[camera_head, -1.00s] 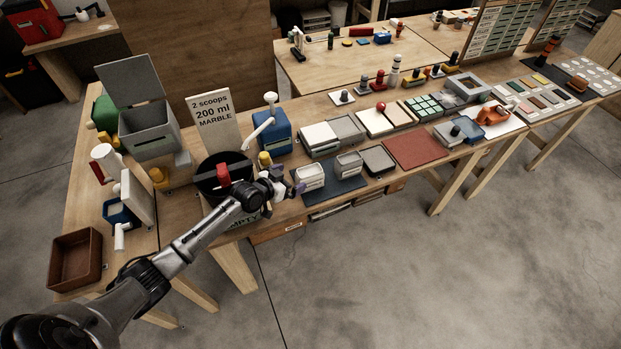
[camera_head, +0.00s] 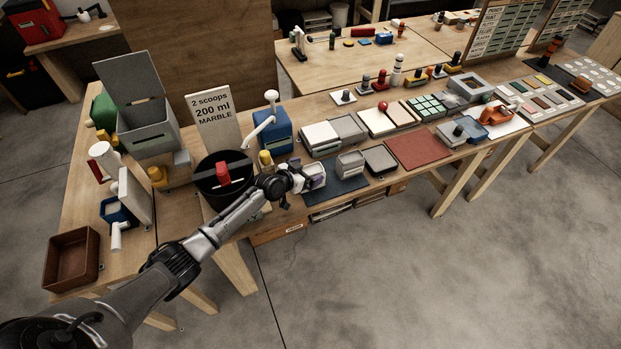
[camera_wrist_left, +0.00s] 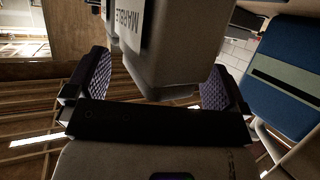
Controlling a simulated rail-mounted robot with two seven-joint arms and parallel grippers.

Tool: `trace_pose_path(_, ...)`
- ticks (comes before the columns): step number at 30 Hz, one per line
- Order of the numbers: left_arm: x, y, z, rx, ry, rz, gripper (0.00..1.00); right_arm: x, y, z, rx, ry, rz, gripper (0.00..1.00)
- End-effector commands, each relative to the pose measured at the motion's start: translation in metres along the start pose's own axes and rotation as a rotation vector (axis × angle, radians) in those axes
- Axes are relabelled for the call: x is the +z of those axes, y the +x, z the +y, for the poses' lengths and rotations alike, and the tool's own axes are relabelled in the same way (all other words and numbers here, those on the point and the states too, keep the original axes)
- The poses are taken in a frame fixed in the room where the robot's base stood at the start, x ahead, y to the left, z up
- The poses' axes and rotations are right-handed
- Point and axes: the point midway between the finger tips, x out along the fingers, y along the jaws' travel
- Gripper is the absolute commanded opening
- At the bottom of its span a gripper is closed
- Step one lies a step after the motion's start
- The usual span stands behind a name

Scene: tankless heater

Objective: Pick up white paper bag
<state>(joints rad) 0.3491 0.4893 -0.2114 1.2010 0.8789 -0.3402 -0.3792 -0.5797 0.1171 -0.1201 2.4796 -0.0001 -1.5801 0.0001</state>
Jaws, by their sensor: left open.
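No object in view is clearly recognisable as a white paper bag. A pale, box-like container (camera_head: 318,171) stands at the left end of a blue mat, partly hidden by my left gripper (camera_head: 303,179). The fingers are apart, with a visible gap on the right side; whether the left finger touches is unclear. A second pale container (camera_head: 350,163) stands to the right on the mat. My right gripper is not in view.
A black bucket (camera_head: 210,183) with a red part is left of the gripper. A blue dispenser (camera_head: 272,133) stands behind it. A dark tray (camera_head: 380,159) and red mat (camera_head: 418,148) lie right. The floor in front of the table is clear.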

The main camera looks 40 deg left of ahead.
Motion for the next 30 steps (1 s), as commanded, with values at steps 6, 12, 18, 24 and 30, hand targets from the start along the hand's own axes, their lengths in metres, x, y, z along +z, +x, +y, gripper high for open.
trace_pose_path(6,-0.0001,-0.0004,0.0001,0.0,0.0,0.0,0.89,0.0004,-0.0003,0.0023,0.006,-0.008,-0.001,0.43)
trace_pose_path(12,0.0,-0.0005,0.0,0.0,0.0,0.0,0.7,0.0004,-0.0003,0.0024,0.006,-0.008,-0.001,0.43)
trace_pose_path(18,0.0004,-0.0005,-0.0002,0.0,0.0,-0.001,0.51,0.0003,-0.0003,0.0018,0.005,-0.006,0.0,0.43)
trace_pose_path(24,0.0008,-0.0005,-0.0002,0.0,-0.001,-0.002,0.32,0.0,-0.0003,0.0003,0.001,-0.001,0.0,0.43)
trace_pose_path(30,-0.0003,-0.0006,-0.0003,0.0,-0.001,0.0,0.25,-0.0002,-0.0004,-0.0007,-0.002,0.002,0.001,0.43)
